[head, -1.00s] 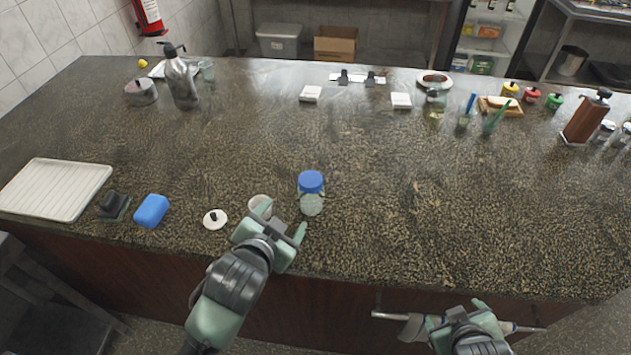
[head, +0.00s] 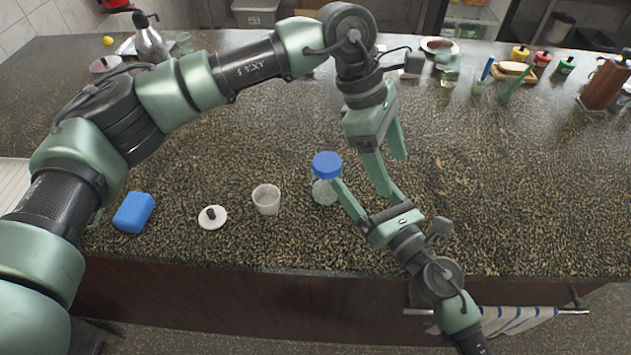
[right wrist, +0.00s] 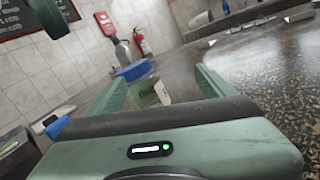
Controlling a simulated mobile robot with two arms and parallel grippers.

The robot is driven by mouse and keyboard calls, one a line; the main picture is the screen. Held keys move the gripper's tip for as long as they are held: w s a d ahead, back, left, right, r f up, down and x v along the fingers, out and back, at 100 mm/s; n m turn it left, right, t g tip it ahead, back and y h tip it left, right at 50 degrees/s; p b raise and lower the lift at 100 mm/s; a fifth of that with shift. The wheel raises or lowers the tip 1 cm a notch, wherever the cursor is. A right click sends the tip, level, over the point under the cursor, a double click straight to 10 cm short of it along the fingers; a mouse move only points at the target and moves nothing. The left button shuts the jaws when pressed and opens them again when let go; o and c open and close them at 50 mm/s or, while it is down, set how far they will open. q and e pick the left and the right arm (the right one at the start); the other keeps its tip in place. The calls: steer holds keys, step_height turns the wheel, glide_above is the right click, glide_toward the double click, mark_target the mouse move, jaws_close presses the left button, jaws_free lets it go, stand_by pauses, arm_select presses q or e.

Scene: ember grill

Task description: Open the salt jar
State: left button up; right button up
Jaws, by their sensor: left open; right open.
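The jar with the blue lid (head: 327,165) stands upright on the counter, its clear body (head: 324,192) below; I take it to be the salt jar. The lid is on. My right gripper (head: 353,170) is open, low beside the jar and pointing at it. In the right wrist view the jar (right wrist: 148,88) appears between its open fingers (right wrist: 160,88); whether they touch it I cannot tell. My left gripper (head: 387,166) is open and empty, pointing down to the right of the jar, its fingers overlapping the right gripper in the picture.
A small open cup (head: 266,200), a white lid with a dark knob (head: 212,217) and a blue sponge (head: 134,212) lie left of the jar. A towel (head: 510,319) hangs at the front rail. Condiments and a toast board stand back right. The right half of the counter is mostly clear.

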mark_target(319, 174)
arm_select(q)
steer(key=w+a+y, duration=0.1)
steer(key=w+a, duration=0.1)
steer(key=a, duration=0.1)
steer(key=w+a+r+t+y, duration=0.1)
steer(key=w+a+y, duration=0.1)
steer(key=a, duration=0.2)
steer(key=w+a+t+y, duration=0.1)
steer(key=w+a, duration=0.1)
steer(key=a, duration=0.1)
steer(key=shift+w+a+r+y+b, duration=0.25)
steer(key=shift+r+y+b, duration=0.05)
steer(key=shift+y+b, duration=0.1)
arm_select(e)
steer(key=a+f+n+g, duration=0.1)
steer(key=a+f+n+g+y, duration=0.1)
steer(key=n, duration=0.1)
steer(key=a+f+n+y, duration=0.1)
steer(key=shift+s+a+f+n+g, duration=0.2)
steer(key=shift+a+n+g, duration=0.05)
steer(key=shift+n+g, duration=0.15)
arm_select(q)
steer(key=shift+a+r, duration=0.1)
steer(key=shift+a, duration=0.05)
arm_select(e)
steer(key=shift+w+a, duration=0.1)
steer(key=shift+a, duration=0.1)
steer(key=x, duration=0.7)
steer(key=shift+w, duration=0.15)
